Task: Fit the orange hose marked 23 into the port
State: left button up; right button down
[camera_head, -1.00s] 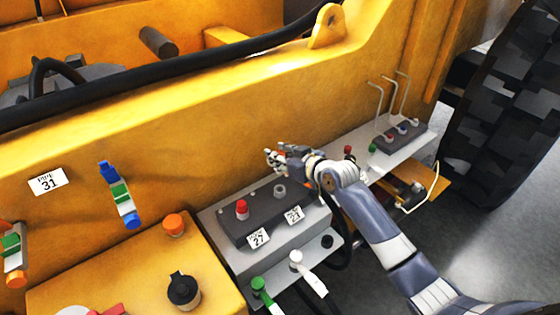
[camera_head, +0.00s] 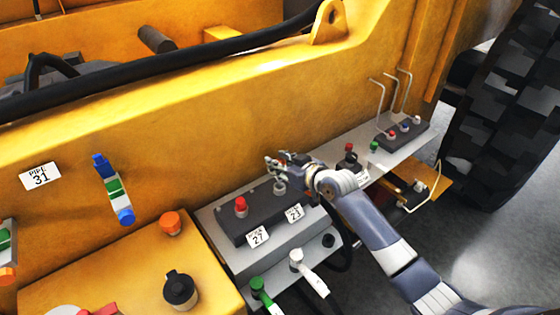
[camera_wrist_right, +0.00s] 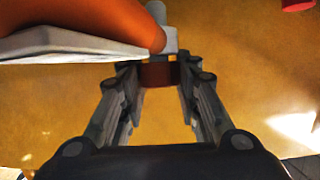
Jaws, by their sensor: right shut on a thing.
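My right gripper (camera_head: 278,163) is over the back of the dark grey block, just above and overlapping the grey port (camera_head: 279,188) behind the label 23 (camera_head: 295,213). In the right wrist view its fingers (camera_wrist_right: 158,78) are shut on a red-brown part of the hose end with a grey fitting (camera_wrist_right: 169,40). The thick orange hose (camera_wrist_right: 85,18) shows close to the camera at upper left, with a pale tag-like plate (camera_wrist_right: 65,45) seen edge-on; no number is readable. I cannot tell whether the hose end touches the port. My left gripper is not in view.
A red-capped port (camera_head: 241,206) with the label 27 (camera_head: 258,239) sits beside it on the block (camera_head: 262,217). Green (camera_head: 259,287) and white (camera_head: 297,260) connectors stand in front. The yellow machine wall (camera_head: 215,130) rises close behind.

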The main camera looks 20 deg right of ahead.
jog(key=shift+f, duration=0.55)
dwell(1.6)
jog(key=shift+f+b, duration=1.1)
jog(key=shift+f, duration=0.65)
jog(key=c, duration=1.1)
grip_release()
jog(key=shift+s, duration=0.1)
jog(key=shift+f, duration=0.1)
jog(key=v, duration=1.2)
